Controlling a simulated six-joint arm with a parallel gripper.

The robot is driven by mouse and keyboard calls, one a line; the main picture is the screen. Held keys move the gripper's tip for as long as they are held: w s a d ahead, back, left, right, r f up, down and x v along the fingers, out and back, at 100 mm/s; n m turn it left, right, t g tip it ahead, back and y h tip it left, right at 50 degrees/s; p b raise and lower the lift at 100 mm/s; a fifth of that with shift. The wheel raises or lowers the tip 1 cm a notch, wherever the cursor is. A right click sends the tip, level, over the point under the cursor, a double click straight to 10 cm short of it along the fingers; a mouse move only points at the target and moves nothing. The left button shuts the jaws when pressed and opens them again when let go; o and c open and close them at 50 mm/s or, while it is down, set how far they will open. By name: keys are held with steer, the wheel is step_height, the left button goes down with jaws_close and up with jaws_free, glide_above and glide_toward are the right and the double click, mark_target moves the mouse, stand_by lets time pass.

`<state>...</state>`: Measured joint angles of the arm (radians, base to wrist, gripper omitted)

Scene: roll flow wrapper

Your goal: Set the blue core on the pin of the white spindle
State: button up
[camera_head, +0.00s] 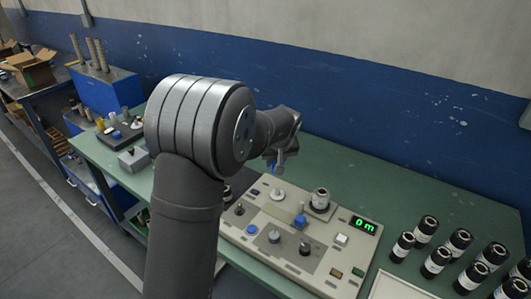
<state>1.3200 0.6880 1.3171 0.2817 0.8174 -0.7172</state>
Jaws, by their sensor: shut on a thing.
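My gripper (280,164) is small and partly hidden by my own arm, above the back left part of the beige console. It is shut on a small bluish thing, which looks like the blue core; its outline is hard to make out. The white spindle (277,195) looks like a pale disc with a short upright pin on the console's back left. My gripper is above the spindle in the picture, and the held thing appears apart from it.
Several black jars (426,230) stand at right. A dark tray (118,135) with small parts lies at left. The green bench is clear behind the console.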

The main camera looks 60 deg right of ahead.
steer(key=shift+s+a, duration=0.35)
steer(key=shift+s, duration=0.2)
steer(key=shift+s+a+f, duration=0.1)
steer(key=shift+f, duration=1.15)
steer(key=shift+s+f, duration=0.1)
steer(key=shift+f, duration=1.1)
steer(key=shift+f, duration=0.6)
steer(key=shift+f, duration=0.4)
steer(key=shift+f, duration=0.2)
steer(key=shift+f, duration=0.8)
steer(key=shift+f, duration=0.15)
